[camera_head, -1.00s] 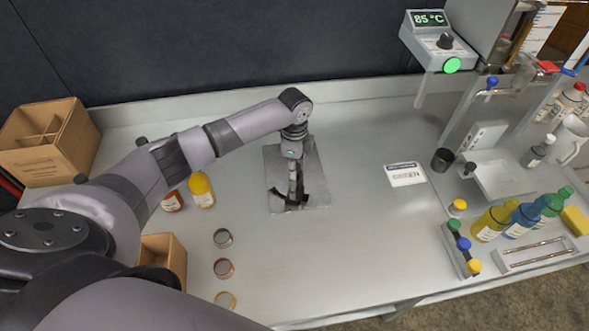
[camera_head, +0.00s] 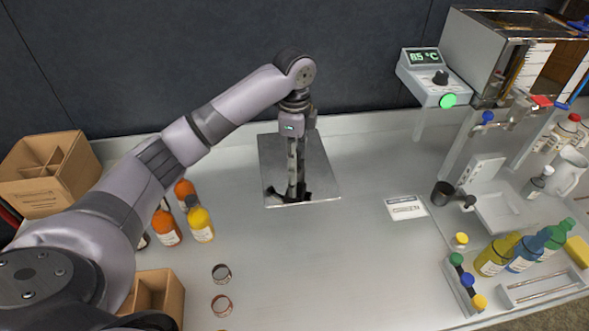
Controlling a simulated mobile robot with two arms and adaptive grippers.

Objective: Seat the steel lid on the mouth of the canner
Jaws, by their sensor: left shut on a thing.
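The steel lid (camera_head: 322,172) is a flat, shiny, square plate in the middle of the head view. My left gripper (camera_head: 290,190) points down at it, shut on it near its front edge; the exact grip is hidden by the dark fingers. The lid looks raised above the bench and roughly level. The canner (camera_head: 475,50) is the steel box at the upper right, with a brownish open top (camera_head: 515,19). The lid is well to the left of it, apart from it. My right gripper is out of view.
A temperature box (camera_head: 423,70) stands left of the canner. A tap (camera_head: 490,124), dark cup (camera_head: 443,193) and tray (camera_head: 497,212) are below it. Bottles (camera_head: 492,255) stand at the right, others (camera_head: 201,226) at the left, near cardboard boxes (camera_head: 45,175).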

